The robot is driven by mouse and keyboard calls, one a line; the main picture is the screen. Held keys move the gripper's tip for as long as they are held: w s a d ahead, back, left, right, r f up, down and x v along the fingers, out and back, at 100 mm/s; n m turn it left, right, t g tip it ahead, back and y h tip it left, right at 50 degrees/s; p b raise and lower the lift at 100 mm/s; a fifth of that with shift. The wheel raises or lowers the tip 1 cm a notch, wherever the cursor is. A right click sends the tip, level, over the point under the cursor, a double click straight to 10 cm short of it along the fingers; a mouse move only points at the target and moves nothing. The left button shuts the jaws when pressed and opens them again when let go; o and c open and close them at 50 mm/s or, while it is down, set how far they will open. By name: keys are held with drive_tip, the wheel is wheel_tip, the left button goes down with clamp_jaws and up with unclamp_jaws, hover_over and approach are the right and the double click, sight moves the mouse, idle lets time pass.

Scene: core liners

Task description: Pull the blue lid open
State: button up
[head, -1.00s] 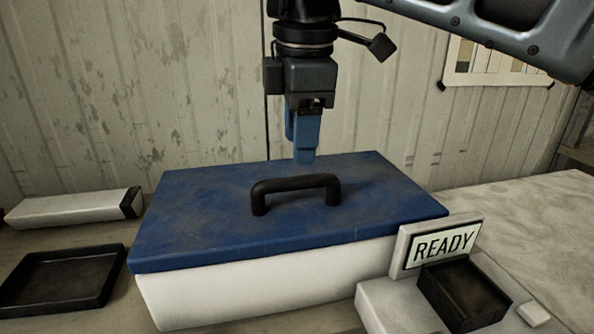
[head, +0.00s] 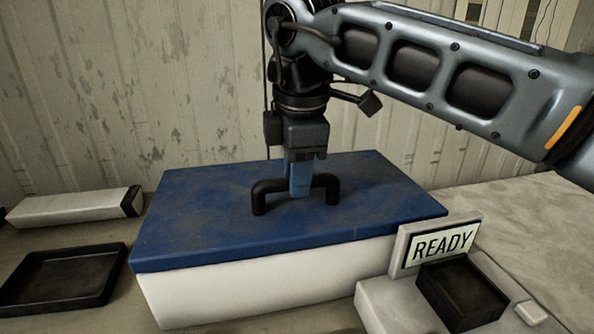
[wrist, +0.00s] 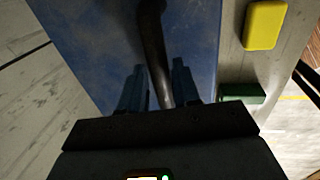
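The blue lid (head: 215,215) lies flat and closed on a white box (head: 265,290). It also shows in the wrist view (wrist: 95,45). A black arched handle (head: 262,196) stands on top of the lid. My gripper (head: 300,190) points straight down at the middle of the handle. In the wrist view the handle (wrist: 152,40) runs between the two blue fingers of my gripper (wrist: 158,88), with one finger on each side. The fingers look apart, with a slight gap beside the bar. The far finger is mostly hidden in the head view.
A READY sign (head: 443,243) on a white unit with a black tray (head: 462,293) stands close at the box's front right. An empty black tray (head: 60,278) and a white bar (head: 70,206) lie left. A yellow block (wrist: 265,25) and a green block (wrist: 242,92) show beside the lid.

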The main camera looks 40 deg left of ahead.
clamp_jaws()
idle(0.3)
